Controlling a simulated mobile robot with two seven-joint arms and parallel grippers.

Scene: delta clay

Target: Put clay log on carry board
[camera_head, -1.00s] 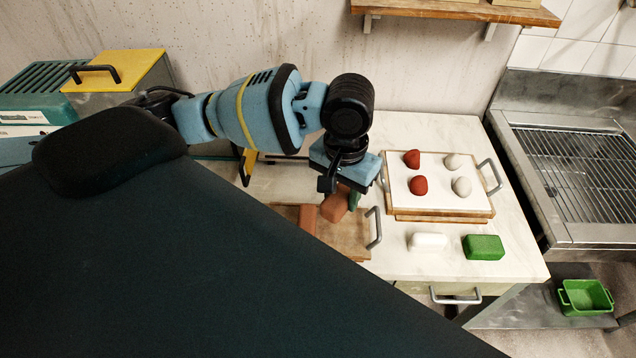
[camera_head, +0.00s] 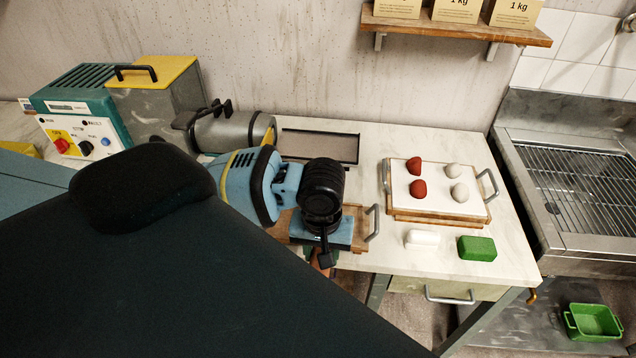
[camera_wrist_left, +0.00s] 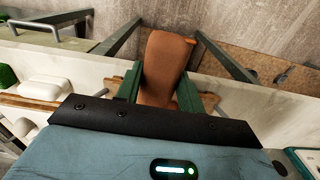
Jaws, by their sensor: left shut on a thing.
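A reddish-brown clay log (camera_wrist_left: 163,68) is between the green fingers of my left gripper (camera_wrist_left: 160,85) in the left wrist view. The gripper is shut on it. In the head view a small part of the log (camera_head: 321,266) shows under my left gripper (camera_head: 318,256), by the counter's front edge. A wooden board with a grey handle (camera_head: 372,222) lies on the counter, mostly hidden under my left wrist. A second wooden board (camera_head: 437,218) with a white top and handles lies to its right. I cannot tell which is the carry board. My right gripper is not in view.
Two red and two pale lumps (camera_head: 457,192) sit on the white-topped board. A white block (camera_head: 422,239) and a green block (camera_head: 477,248) lie in front of it. A grey cylinder (camera_head: 230,133) and a flat dark tray (camera_head: 320,145) are behind my arm. A sink rack (camera_head: 585,180) is right.

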